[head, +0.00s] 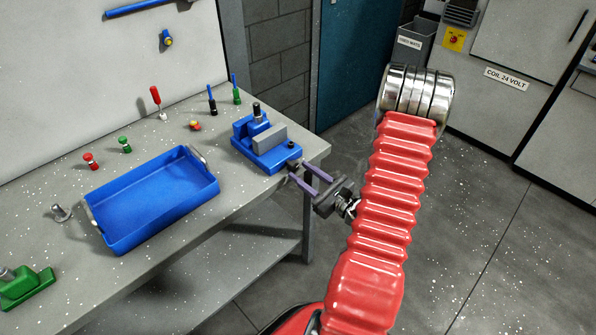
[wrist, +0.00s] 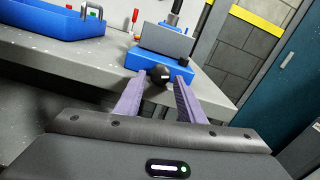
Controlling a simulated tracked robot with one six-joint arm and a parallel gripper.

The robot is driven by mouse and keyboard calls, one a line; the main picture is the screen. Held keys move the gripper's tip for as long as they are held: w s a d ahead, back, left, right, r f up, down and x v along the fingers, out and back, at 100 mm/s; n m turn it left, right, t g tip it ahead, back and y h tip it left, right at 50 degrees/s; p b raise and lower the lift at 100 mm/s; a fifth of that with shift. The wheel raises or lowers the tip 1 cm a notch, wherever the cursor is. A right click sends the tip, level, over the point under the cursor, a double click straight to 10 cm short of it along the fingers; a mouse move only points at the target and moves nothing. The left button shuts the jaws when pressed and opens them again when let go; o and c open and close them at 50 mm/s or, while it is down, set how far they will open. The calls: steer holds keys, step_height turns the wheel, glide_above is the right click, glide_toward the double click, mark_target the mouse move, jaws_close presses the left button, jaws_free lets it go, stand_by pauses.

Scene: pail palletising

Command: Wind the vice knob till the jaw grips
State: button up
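The blue vice (head: 279,156) sits at the right corner of the bench; its blue body also shows in the wrist view (wrist: 150,62). A grey block (head: 268,138) is on the vice in front of its raised blue back part; I cannot tell whether a jaw presses on it. The dark round knob (wrist: 158,77) with a white mark is at the vice's near end. My gripper (head: 300,171) reaches it from the bench's edge. Its purple fingers (wrist: 159,86) are apart, one on each side of the knob, with no clear contact visible.
A blue tray (head: 97,223) with grey handles lies on the bench (head: 190,232), left of the vice. Several small red, green and blue tools stand behind it. A green item (head: 25,288) is at front left. The floor right of the bench is clear.

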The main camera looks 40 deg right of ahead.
steer(key=shift+w, duration=1.1)
steer(key=shift+c, duration=0.2)
steer(key=c, duration=0.8)
steer(key=shift+o, duration=0.2)
steer(key=shift+m, duration=1.5)
steer(key=o, duration=0.8)
